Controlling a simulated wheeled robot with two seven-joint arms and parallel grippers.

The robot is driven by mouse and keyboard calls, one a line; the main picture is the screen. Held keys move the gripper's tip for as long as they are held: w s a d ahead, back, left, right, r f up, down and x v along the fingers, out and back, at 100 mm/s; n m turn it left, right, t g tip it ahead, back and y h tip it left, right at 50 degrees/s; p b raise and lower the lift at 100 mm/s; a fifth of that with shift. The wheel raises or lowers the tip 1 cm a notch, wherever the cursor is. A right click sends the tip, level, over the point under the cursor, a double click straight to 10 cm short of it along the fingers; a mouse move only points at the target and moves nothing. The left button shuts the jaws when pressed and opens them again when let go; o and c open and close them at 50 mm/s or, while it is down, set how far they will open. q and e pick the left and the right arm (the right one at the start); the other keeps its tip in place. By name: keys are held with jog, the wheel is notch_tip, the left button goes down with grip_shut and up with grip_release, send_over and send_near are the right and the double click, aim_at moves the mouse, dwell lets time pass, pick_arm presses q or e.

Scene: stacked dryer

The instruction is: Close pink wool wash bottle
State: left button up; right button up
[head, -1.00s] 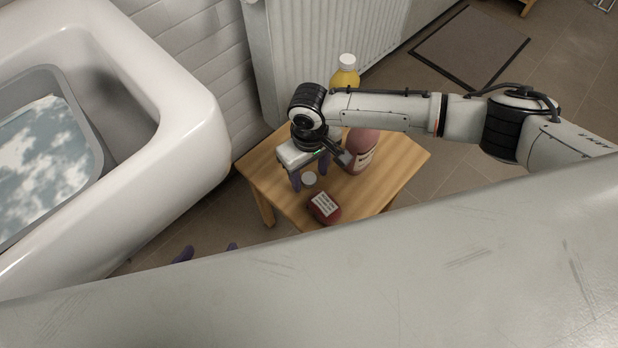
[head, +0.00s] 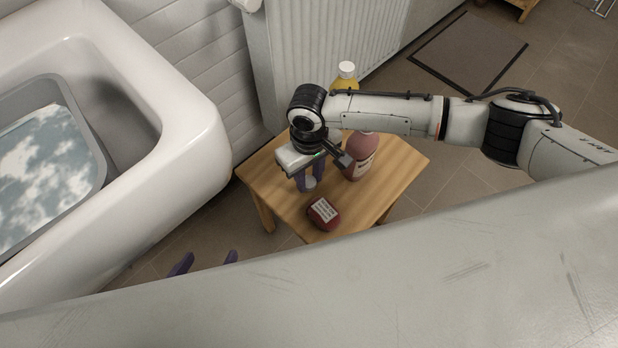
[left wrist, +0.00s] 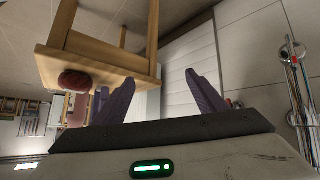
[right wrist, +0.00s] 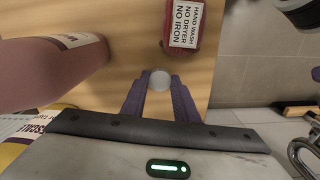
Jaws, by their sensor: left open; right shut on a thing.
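The pink bottle (head: 360,160) stands upright on the small wooden table; its top is partly hidden behind my right arm. It fills the left of the right wrist view (right wrist: 50,72). A round white cap (right wrist: 160,80) sits between the fingertips of my right gripper (right wrist: 160,88), which is shut on it beside the bottle. The cap also shows in the head view (head: 309,183), low at the tabletop; I cannot tell whether it still touches the wood. My left gripper (head: 205,262) is open and empty, off the table's near-left side; its fingers also show in the left wrist view (left wrist: 160,88).
A dark red object (head: 323,213) with a white label lies near the table's front corner. A yellow bottle (head: 345,80) with a white cap stands behind my right arm. A white tub (head: 200,120) is at the left and a radiator (head: 330,40) behind. The table's (head: 402,165) right side is clear.

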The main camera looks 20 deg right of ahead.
notch_tip(320, 180, up, 9)
jog(key=p, duration=0.2)
jog(key=shift+f, duration=0.2)
notch_tip(320, 180, up, 10)
jog(key=m, duration=0.2)
send_over(309, 181)
jog(key=w+d, duration=0.1)
jog(key=d, duration=0.3)
jog(key=s+d+r+m, duration=0.2)
jog(key=d+r, duration=0.4)
jog(key=r, duration=0.6)
jog(key=shift+s+d, duration=0.15)
jog(key=shift+d, duration=0.15)
